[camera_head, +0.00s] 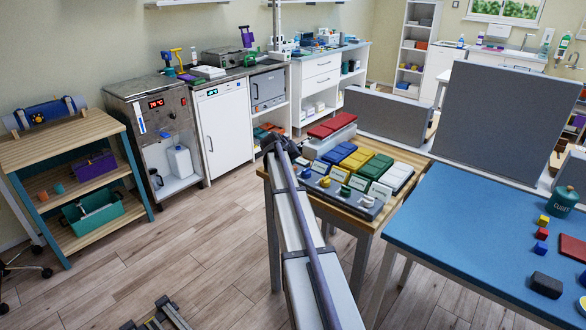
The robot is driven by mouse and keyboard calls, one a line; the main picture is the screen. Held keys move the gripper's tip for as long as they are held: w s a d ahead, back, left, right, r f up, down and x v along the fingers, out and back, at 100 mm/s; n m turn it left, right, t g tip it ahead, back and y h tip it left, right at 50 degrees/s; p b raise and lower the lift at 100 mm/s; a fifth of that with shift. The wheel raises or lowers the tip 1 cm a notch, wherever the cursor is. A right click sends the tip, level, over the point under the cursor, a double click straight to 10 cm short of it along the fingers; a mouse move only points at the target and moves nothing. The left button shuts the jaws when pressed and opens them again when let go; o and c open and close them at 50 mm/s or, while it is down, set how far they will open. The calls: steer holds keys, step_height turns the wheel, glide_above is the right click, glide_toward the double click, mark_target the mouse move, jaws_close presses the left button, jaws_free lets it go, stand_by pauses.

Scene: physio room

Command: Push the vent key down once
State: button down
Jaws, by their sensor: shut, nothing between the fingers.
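I cannot tell which part is the vent key, as no lettering is legible at this size. On the wooden table stands a grey panel (340,196) with small white, blue, green and yellow knobs and pale labels. Behind it are blue (342,154), yellow (376,166) and white (398,174) blocks in rows, with some green ones. Two red pads (333,125) lie on a pale box behind these. My arm reaches up from the bottom, and my gripper (281,144) is a small dark shape at its far end, left of the pale box. Its fingers are too small to make out.
A wooden shelf cart (62,142) and a steel cabinet (140,98) are at the left. The wooden floor between is mostly clear.

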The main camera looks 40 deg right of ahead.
steer(key=shift+f+b, duration=0.5)
steer(key=shift+b, duration=0.05)
stand_by(0.6)
steer(key=shift+r+p, duration=0.95)
step_height(320, 180, up, 5)
steer(key=p, duration=0.5)
steer(key=shift+r, duration=0.1)
